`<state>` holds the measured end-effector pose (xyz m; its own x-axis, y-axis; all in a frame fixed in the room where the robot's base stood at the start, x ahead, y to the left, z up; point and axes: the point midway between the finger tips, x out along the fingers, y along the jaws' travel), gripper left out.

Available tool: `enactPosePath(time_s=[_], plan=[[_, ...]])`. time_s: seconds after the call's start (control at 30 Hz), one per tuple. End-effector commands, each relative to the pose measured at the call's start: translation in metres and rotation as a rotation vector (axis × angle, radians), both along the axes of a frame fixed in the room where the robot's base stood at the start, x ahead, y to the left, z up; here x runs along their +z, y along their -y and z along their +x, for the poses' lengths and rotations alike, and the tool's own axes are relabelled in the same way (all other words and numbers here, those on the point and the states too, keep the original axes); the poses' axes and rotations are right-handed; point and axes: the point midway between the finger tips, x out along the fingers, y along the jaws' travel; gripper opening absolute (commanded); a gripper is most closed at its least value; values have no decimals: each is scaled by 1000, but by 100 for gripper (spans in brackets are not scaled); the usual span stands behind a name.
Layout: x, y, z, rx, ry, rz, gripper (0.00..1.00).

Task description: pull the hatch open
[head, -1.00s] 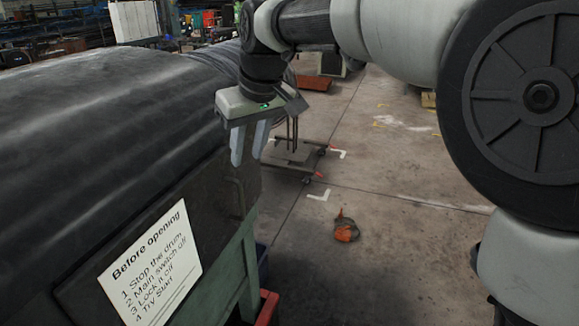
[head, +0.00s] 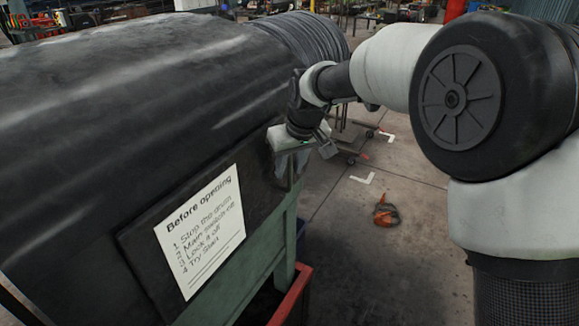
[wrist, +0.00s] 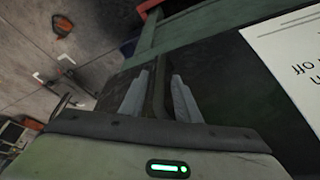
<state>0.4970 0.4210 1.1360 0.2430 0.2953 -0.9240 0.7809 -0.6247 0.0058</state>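The hatch (head: 142,262) is a dark panel in the green-framed side of the machine, below the large black drum cover. It looks shut. A white sign (head: 201,231) on it lists steps under "Before opening". My gripper (head: 289,168) is at the hatch's right end, pointing down. In the wrist view, a dark upright handle bar (wrist: 158,88) stands between the two pale fingers of my gripper (wrist: 160,95). The fingers are apart, with a visible gap on each side of the bar. Where the bar joins the hatch is partly hidden.
The black drum cover (head: 130,95) rises close beside my arm. A green frame (head: 262,258) and a red edge (head: 293,298) lie below the hatch. An orange-and-dark object (head: 386,213) lies on the floor to the right. A low trolley (head: 350,140) stands behind. Concrete floor at right is mostly clear.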

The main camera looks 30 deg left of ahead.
Motion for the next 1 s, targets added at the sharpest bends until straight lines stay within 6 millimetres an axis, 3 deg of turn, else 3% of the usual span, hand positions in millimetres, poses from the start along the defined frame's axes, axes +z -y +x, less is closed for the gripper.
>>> enactPosePath(time_s=[0.23,0.43,0.77,1.0], plan=[[-1,0,0,0,0,0,29],[-1,0,0,0,0,0,0],[-1,3,0,-10,1,1,0],[-3,37,-3,-93,3,1,0]])
